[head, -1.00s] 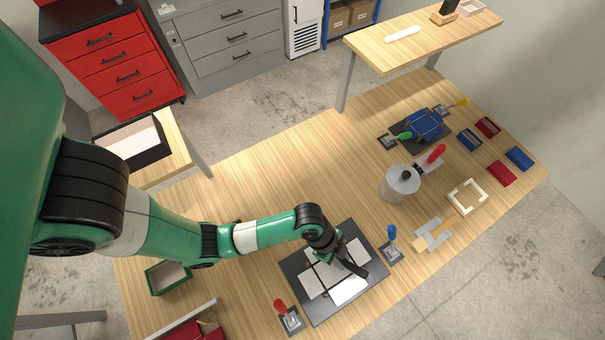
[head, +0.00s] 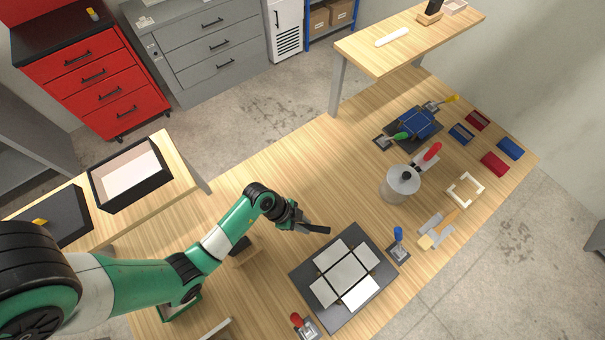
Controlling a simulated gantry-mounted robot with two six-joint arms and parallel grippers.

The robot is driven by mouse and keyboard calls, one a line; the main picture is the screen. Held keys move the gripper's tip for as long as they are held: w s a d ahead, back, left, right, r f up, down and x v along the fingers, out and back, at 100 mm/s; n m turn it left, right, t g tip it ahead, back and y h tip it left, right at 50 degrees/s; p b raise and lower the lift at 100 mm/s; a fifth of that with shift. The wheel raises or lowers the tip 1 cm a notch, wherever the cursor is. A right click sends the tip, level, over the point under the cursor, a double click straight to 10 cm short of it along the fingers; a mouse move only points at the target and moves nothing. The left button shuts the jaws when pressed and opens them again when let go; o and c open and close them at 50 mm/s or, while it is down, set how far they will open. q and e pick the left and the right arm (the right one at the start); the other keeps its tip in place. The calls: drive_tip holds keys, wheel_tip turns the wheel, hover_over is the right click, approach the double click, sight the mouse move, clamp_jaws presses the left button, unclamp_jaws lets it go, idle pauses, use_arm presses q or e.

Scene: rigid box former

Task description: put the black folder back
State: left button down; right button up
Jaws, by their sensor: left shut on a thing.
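The black folder (head: 315,229) is a slim dark bar. My left gripper (head: 297,223) is shut on it and holds it tilted, just beyond the top left edge of the dark forming board (head: 349,311). A small wooden stand (head: 245,257) with a dark part stands to the left of the gripper, partly hidden by my left arm. I cannot tell whether it is the folder's holder. A white cut blank (head: 343,272) with several panels lies flat on the forming board. My right gripper is not in view.
Toggle clamps with a blue (head: 398,235) and a red handle (head: 298,321) stand beside the board. A grey pot (head: 400,184) and a brush (head: 439,232) are to the right. A black-rimmed tray (head: 131,176) sits on the left side table. The bench's upper middle is clear.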

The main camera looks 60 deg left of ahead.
use_arm(q)
drive_tip(key=a+f, duration=0.1)
drive_tip(key=w+a+f+b, duration=0.1)
drive_tip(key=f, duration=0.1)
drive_tip(key=shift+f, duration=0.15)
drive_tip(key=shift+w+a+f, duration=0.1)
drive_tip(key=shift+a+f, duration=0.05)
drive_tip(key=shift+a, duration=0.1)
drive_tip(key=f+b, duration=0.1)
drive_tip(key=f, duration=0.1)
drive_tip(key=f+b, duration=0.1)
drive_tip(key=shift+a+f, duration=0.2)
drive_tip(key=shift+f, duration=0.15)
drive_tip(key=shift+w+r, duration=0.1)
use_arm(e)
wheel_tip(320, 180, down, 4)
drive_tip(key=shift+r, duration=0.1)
use_arm(q)
drive_tip(key=c, duration=0.7)
unclamp_jaws()
